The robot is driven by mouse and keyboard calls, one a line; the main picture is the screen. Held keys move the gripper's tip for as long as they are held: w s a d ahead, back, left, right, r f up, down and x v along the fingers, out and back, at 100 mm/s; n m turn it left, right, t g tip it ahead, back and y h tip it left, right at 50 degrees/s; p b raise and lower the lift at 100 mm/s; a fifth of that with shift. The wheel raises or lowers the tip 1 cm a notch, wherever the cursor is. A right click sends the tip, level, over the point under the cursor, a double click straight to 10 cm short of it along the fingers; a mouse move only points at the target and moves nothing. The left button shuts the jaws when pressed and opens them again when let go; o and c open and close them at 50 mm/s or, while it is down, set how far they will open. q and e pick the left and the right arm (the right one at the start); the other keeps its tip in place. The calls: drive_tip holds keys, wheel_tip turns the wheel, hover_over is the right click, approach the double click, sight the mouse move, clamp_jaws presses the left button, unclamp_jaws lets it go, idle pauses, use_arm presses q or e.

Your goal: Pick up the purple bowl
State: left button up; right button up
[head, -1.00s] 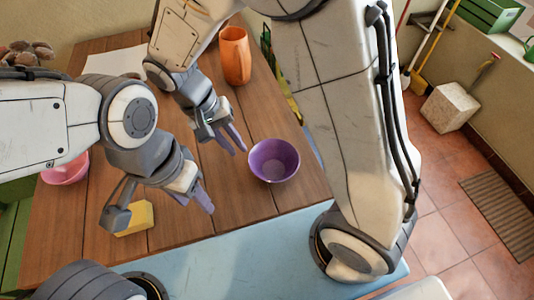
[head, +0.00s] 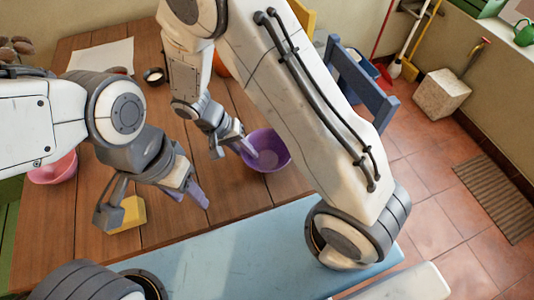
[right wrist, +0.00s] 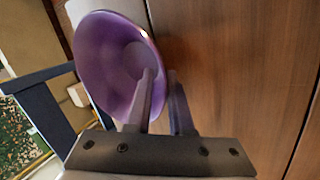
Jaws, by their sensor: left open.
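The purple bowl (head: 272,158) stands on the wooden table near its front edge, right of the middle in the head view. My right gripper (head: 243,143) is at the bowl's left side. In the right wrist view, the bowl (right wrist: 105,60) is at upper left. One finger of my right gripper (right wrist: 162,85) reaches over the bowl's inside and the other is outside its wall, so the rim lies between them. Whether they press on it is not clear. My left gripper (head: 187,192) is open and empty, above the table beside a yellow block.
The yellow block (head: 128,214) lies below my left gripper. A pink bowl (head: 55,168) is at the left edge of the table (head: 60,225). A blue chair (head: 360,85) stands to the right.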

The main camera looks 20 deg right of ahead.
drive_tip(key=shift+s+d+f, duration=0.1)
drive_tip(key=shift+d+f, duration=0.1)
drive_tip(key=shift+f, duration=0.2)
drive_tip(key=shift+c, duration=0.3)
clamp_jaws()
idle(0.9)
